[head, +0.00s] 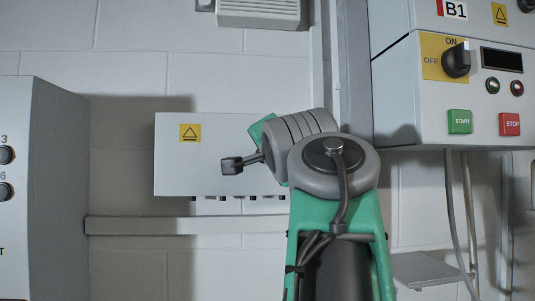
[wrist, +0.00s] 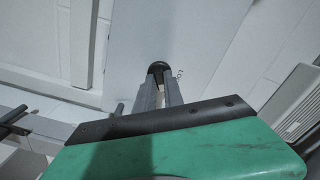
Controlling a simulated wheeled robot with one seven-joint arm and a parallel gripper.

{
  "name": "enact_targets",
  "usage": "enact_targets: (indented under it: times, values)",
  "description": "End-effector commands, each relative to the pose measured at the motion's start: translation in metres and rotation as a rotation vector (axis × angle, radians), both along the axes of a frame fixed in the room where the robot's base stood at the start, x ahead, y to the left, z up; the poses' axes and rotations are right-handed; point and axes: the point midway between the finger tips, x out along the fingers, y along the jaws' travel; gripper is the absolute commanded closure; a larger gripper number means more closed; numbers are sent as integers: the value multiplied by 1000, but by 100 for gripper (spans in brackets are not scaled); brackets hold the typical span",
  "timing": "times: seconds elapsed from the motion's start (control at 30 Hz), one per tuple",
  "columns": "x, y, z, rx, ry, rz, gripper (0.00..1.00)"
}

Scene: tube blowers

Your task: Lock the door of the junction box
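The junction box (head: 200,165) is a white box on the wall with a yellow warning label and several dark connectors along its underside. Its front door looks closed, lying flat across the box. In the wrist view, a black round knob (wrist: 158,66) stands on the white door (wrist: 205,45), with partial lettering beside it. My gripper (wrist: 158,78) has its two grey fingertips at this knob, with a narrow gap between the fingers. I cannot tell whether they press on it. In the head view my arm hides the fingertips, the knob and the box's right part.
A control panel (head: 450,100) with a black switch and green and red buttons is at the right. A grey cabinet (head: 50,190) with black knobs stands at the left. A horizontal rail (head: 180,225) runs below the box. A vented unit (head: 260,12) is above.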

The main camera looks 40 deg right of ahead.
Motion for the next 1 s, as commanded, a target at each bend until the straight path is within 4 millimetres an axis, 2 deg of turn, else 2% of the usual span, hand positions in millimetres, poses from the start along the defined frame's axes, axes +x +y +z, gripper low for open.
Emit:
enact_targets:
  times: [0.13, 0.67, 1.0]
  values:
    - [0, 0, 0, 0, 1, -1, 100]
    - [0, 0, 0, -9, 7, -1, 100]
    - [0, 0, 0, -126, 87, -1, 100]
